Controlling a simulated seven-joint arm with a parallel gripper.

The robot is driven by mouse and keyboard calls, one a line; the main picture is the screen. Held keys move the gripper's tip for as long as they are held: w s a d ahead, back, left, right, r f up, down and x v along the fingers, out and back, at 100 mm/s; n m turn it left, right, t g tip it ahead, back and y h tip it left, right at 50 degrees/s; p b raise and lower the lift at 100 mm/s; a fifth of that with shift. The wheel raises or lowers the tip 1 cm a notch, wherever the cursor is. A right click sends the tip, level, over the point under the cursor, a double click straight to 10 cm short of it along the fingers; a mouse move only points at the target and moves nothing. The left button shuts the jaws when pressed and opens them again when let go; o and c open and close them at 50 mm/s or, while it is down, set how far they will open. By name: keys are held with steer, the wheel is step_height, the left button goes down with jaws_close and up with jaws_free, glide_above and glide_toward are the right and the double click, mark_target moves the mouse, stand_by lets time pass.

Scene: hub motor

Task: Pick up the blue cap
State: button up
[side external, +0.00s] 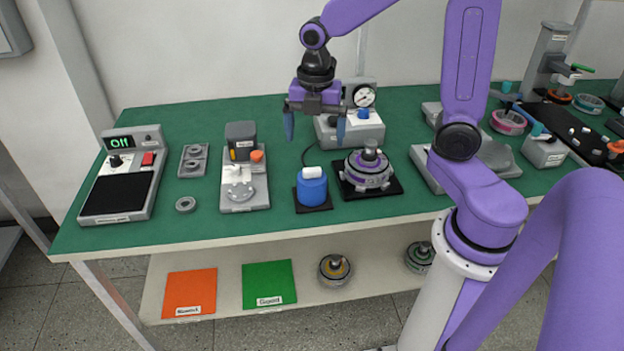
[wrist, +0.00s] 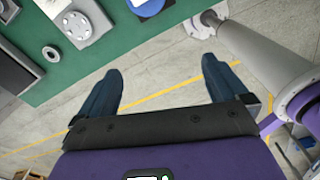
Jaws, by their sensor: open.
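A blue round cap-like part (side external: 312,192) with a white piece on top sits on a small black pad near the front of the green bench. The blue part also shows, cut off, at the top edge of the wrist view (wrist: 150,8). My gripper (side external: 315,129) hangs above and behind it, fingers pointing down, apart and empty. In the wrist view the two dark blue fingers (wrist: 161,72) are spread with only floor between them. They do not touch the blue part.
A grey-purple hub motor (side external: 367,170) stands right beside the blue part on a black plate. A grey press-like device (side external: 243,180) stands to its left. A gauge box (side external: 350,130) is behind. The bench's front edge is close. Orange and green mats lie on the lower shelf.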

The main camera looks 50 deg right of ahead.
mark_target(312, 169)
steer(key=w+d+f+n, duration=0.1)
steer(key=w+d+n, duration=0.2)
steer(key=w+d, duration=0.25)
steer(key=shift+n, duration=0.3)
steer(key=f, duration=0.7)
steer(key=s+f, duration=0.1)
steer(key=f, duration=0.3)
steer(key=shift+d+f, duration=0.15)
steer(key=shift+f, duration=0.05)
steer(key=shift+w+f, duration=0.1)
steer(key=shift+f, duration=2.9)
steer(key=shift+c, duration=0.3)
steer(key=c, duration=0.9)
